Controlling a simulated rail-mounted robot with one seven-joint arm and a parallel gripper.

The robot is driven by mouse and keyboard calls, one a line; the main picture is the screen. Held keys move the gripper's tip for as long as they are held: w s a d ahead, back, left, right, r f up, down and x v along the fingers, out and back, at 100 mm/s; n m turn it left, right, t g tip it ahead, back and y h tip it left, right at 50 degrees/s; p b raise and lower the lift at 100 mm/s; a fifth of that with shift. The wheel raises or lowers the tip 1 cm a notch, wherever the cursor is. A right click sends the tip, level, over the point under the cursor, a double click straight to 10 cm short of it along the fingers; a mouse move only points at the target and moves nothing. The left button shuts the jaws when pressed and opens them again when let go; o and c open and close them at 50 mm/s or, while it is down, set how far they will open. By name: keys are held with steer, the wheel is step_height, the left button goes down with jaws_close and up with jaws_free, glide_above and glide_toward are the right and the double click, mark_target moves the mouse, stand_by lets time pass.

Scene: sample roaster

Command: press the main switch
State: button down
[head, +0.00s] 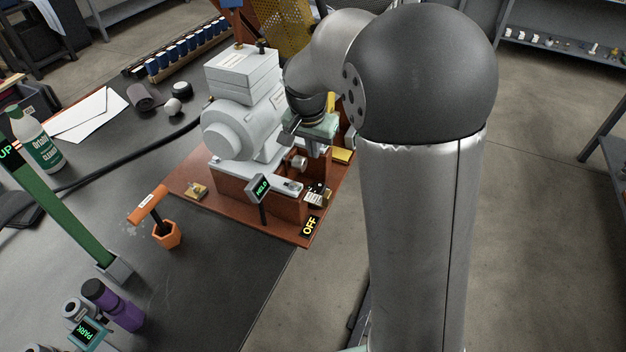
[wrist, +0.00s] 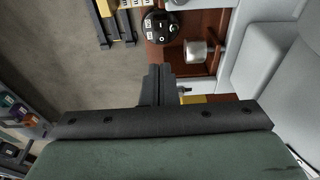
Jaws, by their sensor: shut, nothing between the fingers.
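The grey roaster (head: 243,125) stands on a reddish-brown base (head: 210,195). At the base's front right corner is a black sign reading OFF in yellow (head: 310,227). A small black round control (head: 318,187) sits behind it; the wrist view shows it as a black disc with white marks (wrist: 160,27). I cannot tell for certain which part is the main switch. My gripper (head: 317,152) is over the right side of the base, partly hidden by my arm. In the wrist view its dark fingers (wrist: 157,80) are together and empty, apart from the black disc in the picture.
A small HELD display (head: 262,188) stands on a post left of the black control. A metal cylindrical knob (wrist: 198,50) is right of the disc in the wrist view. Open floor lies to the right.

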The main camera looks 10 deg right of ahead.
stand_by(0.3)
glide_toward(315, 192)
steer(key=f, duration=0.3)
steer(key=w+d+f, duration=0.1)
steer(key=f, duration=0.1)
steer(key=shift+w+f+b, duration=0.1)
steer(key=shift+w+b, duration=0.05)
steer(key=shift+b, duration=0.2)
steer(key=shift+f, duration=0.45)
steer(key=shift+a, duration=0.1)
steer(key=shift+f+b, duration=0.3)
steer(key=shift+s+a+f+b, duration=0.4)
steer(key=shift+s+f+b, duration=0.35)
steer(key=shift+b, duration=0.25)
steer(key=shift+d+r+p, duration=0.1)
steer(key=shift+r+p, duration=0.1)
steer(key=shift+p, duration=0.2)
steer(key=shift+w, duration=0.1)
